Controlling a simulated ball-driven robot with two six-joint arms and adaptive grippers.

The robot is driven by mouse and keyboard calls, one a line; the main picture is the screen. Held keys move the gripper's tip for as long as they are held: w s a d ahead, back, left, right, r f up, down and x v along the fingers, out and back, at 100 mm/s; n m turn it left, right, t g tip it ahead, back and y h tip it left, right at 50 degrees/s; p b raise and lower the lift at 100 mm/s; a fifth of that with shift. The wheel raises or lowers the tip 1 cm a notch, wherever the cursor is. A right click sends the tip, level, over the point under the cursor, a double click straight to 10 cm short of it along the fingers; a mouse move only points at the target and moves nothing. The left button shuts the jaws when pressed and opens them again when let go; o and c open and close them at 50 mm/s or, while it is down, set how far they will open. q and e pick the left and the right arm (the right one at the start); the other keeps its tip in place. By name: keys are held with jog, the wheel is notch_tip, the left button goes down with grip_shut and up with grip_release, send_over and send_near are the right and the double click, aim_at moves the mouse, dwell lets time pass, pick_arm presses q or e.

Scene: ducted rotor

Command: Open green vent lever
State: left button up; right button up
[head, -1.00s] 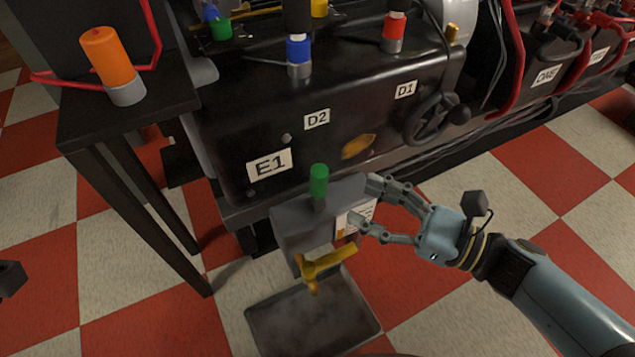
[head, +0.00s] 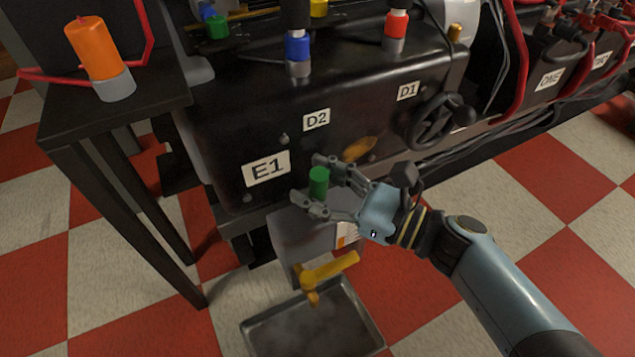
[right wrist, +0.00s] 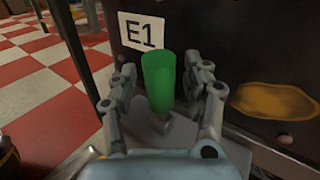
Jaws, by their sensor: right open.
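The green vent lever (head: 318,183) stands upright on top of a grey box below the E1 label. In the right wrist view the green lever (right wrist: 158,82) is between the two fingers, with a gap visible on each side. My right gripper (head: 322,186) is open, with its fingers on either side of the lever. In the right wrist view my right gripper (right wrist: 163,88) is also seen open around it. The lever's lower end is partly hidden by a finger in the head view. My left gripper is not in view.
The black machine (head: 380,125) stands directly behind the lever, with a handwheel (head: 440,120) at its right. A yellow tap (head: 328,270) sticks out below, over a grey tray (head: 310,325). A dark table (head: 110,115) with an orange cylinder (head: 95,50) is at left.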

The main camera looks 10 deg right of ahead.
grip_shut()
dwell(0.6)
